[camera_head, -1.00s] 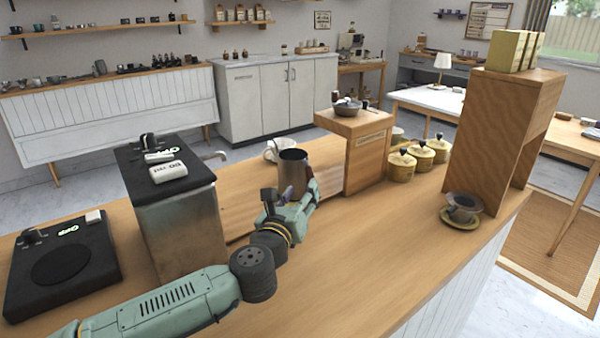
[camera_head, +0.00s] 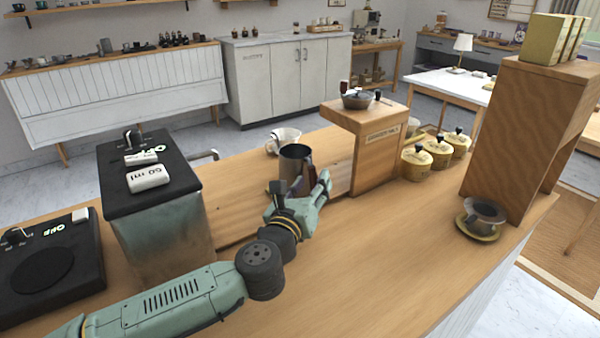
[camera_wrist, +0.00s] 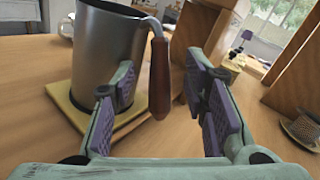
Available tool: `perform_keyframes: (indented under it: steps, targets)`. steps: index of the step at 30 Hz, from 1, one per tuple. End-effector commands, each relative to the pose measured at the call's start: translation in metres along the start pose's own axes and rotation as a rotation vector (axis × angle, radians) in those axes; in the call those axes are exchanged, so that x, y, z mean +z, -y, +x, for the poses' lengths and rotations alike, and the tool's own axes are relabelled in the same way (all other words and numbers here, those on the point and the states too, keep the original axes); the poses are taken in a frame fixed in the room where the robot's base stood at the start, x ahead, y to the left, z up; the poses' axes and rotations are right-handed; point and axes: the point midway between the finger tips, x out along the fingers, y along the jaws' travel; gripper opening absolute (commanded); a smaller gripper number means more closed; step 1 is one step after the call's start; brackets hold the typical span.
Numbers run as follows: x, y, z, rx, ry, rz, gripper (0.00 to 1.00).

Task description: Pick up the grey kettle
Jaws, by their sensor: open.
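The grey kettle (camera_wrist: 103,55) is a tall metal vessel with a dark red-brown handle (camera_wrist: 159,78). In the wrist view it stands upright on a flat yellowish base (camera_wrist: 70,112). My gripper (camera_wrist: 163,88) is open, with its purple-padded fingers on either side of the hanging handle. The left finger is close to the kettle's body; I cannot tell whether it touches. In the head view the kettle (camera_head: 295,165) stands on the counter just beyond my gripper (camera_head: 322,186), which partly hides its lower part and handle.
A black-topped metal machine (camera_head: 150,180) stands left of my arm. A white cup (camera_head: 284,138) is behind the kettle. A wooden stand (camera_head: 375,150), yellow canisters (camera_head: 416,163) and a dripper on a saucer (camera_head: 481,217) are to the right. The counter's right front is clear.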

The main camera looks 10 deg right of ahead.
Motion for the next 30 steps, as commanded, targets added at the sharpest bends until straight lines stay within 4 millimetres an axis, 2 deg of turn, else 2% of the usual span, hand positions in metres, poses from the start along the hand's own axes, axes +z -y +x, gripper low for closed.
perform_keyframes:
  steps: [5,22,30]
  targets:
    - [-0.0001,-0.0001,0.0001,0.000,0.000,0.000,0.39]
    - [0.0000,-0.0001,0.0003,0.000,0.000,0.000,0.01]
    - [0.0001,-0.0002,0.0003,0.000,0.000,0.000,0.00]
